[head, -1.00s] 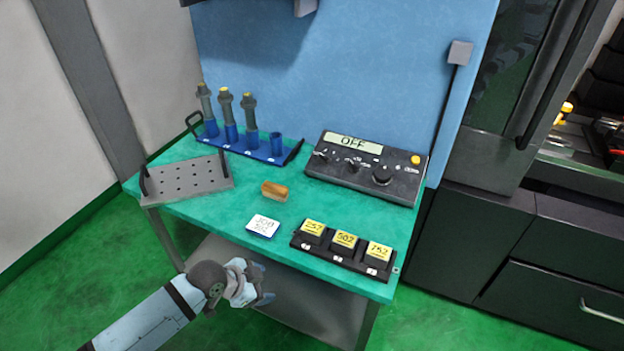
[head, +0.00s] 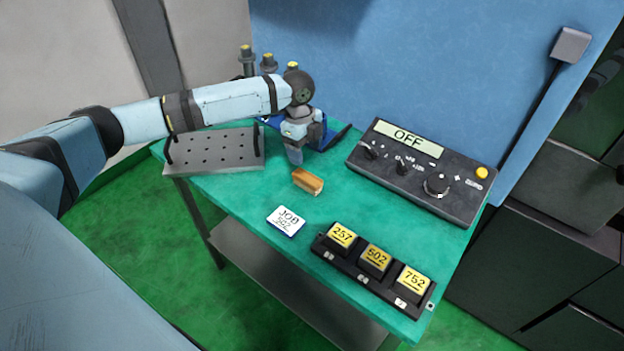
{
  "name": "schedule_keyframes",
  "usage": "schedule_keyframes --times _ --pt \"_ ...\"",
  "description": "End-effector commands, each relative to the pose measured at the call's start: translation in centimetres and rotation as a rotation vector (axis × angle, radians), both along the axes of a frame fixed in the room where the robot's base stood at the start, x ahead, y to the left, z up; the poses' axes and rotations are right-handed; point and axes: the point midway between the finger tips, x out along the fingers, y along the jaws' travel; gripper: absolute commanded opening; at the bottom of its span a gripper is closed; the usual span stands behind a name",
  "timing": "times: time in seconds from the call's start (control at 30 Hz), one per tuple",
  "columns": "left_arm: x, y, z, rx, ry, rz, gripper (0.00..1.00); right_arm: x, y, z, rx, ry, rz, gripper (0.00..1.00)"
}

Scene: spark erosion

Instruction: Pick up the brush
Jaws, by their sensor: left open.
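The brush (head: 308,181) is a small block with a tan-brown body, lying on the green table top (head: 340,230) near its middle. My left gripper (head: 295,155) points down, just behind the brush and slightly to its left in the picture. Its fingers are open and hold nothing that I can see. They look apart from the brush, though their exact height above the table is hard to tell. My right gripper is not in view.
The grey perforated plate (head: 215,150) is at the left. The blue rack (head: 337,136) is partly hidden behind my left arm. The control box (head: 420,172) reads OFF. A JOB 502 card (head: 286,221) and a black holder (head: 370,272) with blocks 257, 502, 752 lie in front.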

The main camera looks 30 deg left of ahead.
Motion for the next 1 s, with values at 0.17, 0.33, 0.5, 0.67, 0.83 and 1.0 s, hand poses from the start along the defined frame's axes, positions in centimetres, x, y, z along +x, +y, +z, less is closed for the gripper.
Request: schedule_keyframes --times 0.17,0.33,0.5,0.67,0.83,1.0 --pt "0.0 -0.4 -3.2 0.000 0.000 0.001 0.68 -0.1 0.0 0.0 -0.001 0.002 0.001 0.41" --pt "0.0 -0.5 -4.5 0.000 -0.002 0.000 0.68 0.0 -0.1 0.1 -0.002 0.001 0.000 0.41" --pt "-0.2 -0.4 -6.2 0.001 -0.001 0.001 0.68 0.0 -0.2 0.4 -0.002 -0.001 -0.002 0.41" --pt "-0.3 -0.5 -8.7 0.001 -0.001 0.001 0.68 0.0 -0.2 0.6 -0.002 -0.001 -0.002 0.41" --pt "-0.3 -0.6 -9.8 0.001 -0.002 0.000 0.68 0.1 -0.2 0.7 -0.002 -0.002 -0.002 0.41" --pt "-0.3 -0.6 -9.8 0.001 -0.003 0.000 0.68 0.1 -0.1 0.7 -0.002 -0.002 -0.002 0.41"
